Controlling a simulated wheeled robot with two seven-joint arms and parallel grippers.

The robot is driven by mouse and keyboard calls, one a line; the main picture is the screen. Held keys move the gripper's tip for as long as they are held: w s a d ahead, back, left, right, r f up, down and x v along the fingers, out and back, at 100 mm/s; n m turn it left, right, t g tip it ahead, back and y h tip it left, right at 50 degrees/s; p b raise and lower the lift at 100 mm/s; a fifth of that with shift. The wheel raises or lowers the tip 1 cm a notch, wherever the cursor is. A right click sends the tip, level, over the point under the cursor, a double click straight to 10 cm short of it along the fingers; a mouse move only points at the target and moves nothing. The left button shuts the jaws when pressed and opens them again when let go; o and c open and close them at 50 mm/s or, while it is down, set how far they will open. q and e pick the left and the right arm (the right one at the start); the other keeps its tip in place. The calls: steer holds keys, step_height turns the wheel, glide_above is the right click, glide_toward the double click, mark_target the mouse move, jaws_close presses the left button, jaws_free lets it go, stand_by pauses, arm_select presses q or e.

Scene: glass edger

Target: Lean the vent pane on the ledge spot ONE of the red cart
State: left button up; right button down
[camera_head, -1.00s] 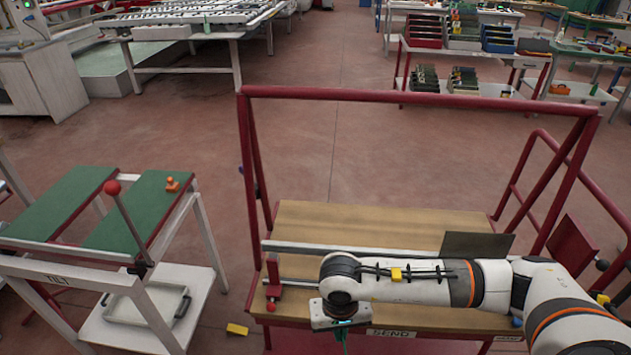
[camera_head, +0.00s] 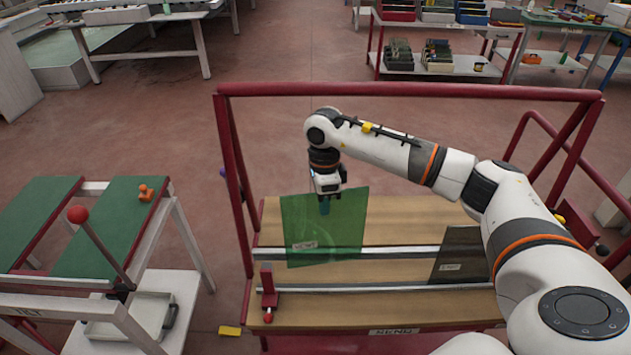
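The vent pane (camera_head: 343,232), a green see-through sheet with a small white label, hangs upright and slightly tilted over the red cart (camera_head: 400,92). My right gripper (camera_head: 325,206) is shut on its upper part, with the arm coming in from the right. The pane's lower edge overlaps the rear metal rail (camera_head: 400,252) of the cart's wooden bed; I cannot tell whether they touch. A dark labelled pane (camera_head: 458,258) leans at the right of the bed. No marking of spot ONE is readable. My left gripper is out of view.
A red stop (camera_head: 268,288) stands at the bed's front left. The cart's red frame rises around the bed. A green-topped table (camera_head: 120,225) with a red-knobbed lever (camera_head: 78,214) stands at left. A yellow block (camera_head: 230,330) lies on the floor between.

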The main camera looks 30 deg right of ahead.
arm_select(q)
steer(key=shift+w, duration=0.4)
arm_select(e)
steer(key=shift+w+d+r+m, duration=0.25)
steer(key=shift+w+r+m, duration=0.25)
steer(key=shift+w, duration=0.1)
steer(key=shift+w+d+r+m, duration=0.2)
steer(key=shift+w+r+m, duration=0.25)
steer(key=shift+w+m, duration=0.1)
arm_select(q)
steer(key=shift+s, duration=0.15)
arm_select(e)
steer(key=shift+s, duration=0.1)
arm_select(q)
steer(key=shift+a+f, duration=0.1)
arm_select(e)
steer(key=shift+a, duration=0.1)
